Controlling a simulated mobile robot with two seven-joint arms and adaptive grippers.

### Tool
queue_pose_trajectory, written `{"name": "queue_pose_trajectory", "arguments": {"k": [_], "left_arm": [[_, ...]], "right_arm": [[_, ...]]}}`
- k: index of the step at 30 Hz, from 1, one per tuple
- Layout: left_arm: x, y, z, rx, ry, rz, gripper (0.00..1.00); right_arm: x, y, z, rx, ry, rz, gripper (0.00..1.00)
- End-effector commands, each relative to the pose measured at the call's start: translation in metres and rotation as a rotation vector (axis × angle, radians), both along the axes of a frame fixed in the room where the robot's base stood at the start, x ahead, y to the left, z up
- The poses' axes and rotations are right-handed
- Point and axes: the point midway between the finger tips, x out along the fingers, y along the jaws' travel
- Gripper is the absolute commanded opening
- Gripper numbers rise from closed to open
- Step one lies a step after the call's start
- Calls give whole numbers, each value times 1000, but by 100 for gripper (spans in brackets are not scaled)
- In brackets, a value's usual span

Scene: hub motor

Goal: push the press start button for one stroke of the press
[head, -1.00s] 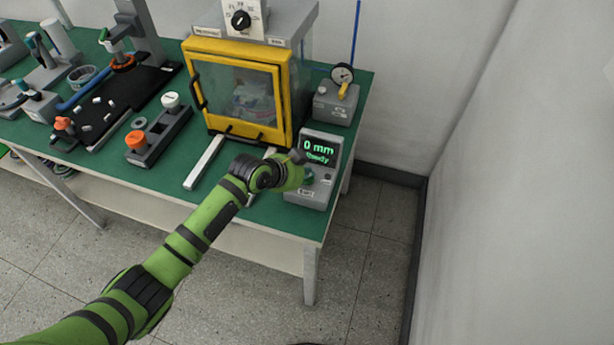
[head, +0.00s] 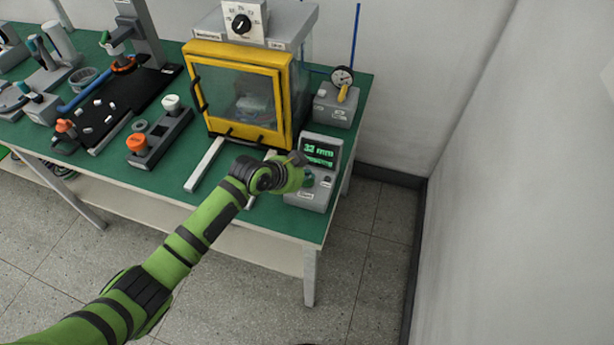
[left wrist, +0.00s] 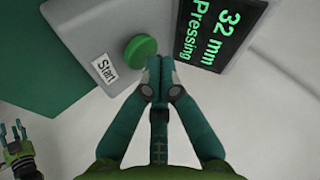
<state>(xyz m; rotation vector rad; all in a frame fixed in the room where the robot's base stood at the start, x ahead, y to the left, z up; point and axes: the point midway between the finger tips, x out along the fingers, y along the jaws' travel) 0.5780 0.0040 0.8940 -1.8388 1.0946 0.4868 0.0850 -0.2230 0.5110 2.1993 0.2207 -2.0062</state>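The control box (head: 316,200) stands at the right end of the bench. Its display (head: 319,152) reads "32 mm" and "Pressing"; this also shows in the left wrist view (left wrist: 212,32). The round green start button (left wrist: 140,52) sits beside a "Start" label (left wrist: 104,68). My left gripper (head: 303,158) is at the box, its fingers partly hidden by my wrist. In the left wrist view its fingertips (left wrist: 158,64) are together and empty, right beside the button; I cannot tell whether they touch it. My right gripper (left wrist: 17,132) shows at lower left, fingers apart.
A yellow-framed cabinet (head: 197,88) with a clear door and a dial (head: 242,23) on top stands behind the box. A gauge block (head: 335,110) is at the right. A two-button stand (head: 160,138) and other fixtures fill the left. The wall is close on the right.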

Motion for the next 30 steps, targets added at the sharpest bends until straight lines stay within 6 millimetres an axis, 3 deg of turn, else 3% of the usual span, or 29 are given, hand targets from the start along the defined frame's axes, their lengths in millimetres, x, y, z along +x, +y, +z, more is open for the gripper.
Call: {"name": "queue_pose_trajectory", "arguments": {"k": [16, 30], "left_arm": [[1, 0, 13, -2, -3, 1, 0], [1, 0, 58, -1, -3, 0, 0]], "right_arm": [[0, 0, 11, 0, 0, 0, 39], [0, 0, 54, 0, 0, 0, 39]]}}
